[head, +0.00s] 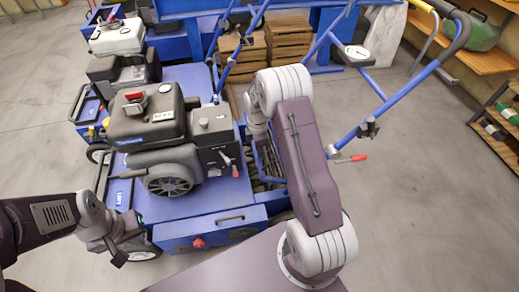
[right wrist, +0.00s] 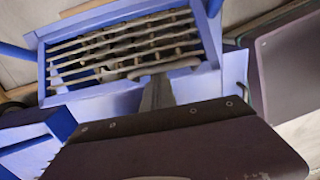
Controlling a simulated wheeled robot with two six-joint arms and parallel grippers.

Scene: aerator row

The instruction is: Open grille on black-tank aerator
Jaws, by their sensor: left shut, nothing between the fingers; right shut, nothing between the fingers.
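The black tank (head: 145,112) sits on the engine of the near blue aerator (head: 205,200) in the head view. Its barred grille (head: 268,160) shows right of the engine, partly hidden by my right arm. In the right wrist view the grille area (right wrist: 95,50) is a blue frame with several metal bars across it. My right gripper (right wrist: 157,84) is shut and empty, its tips close to a pale bar at the frame's near edge; contact cannot be told. In the head view it is hidden behind my arm. My left gripper (head: 118,254) is shut and empty near the aerator's front left wheel.
A second machine with a white tank (head: 118,38) stands behind at the left. Wooden crates (head: 288,38) are at the back. A blue handlebar (head: 395,98) with a red-tipped lever (head: 352,159) reaches out at right. Shelves (head: 490,65) line the right. Floor at right is clear.

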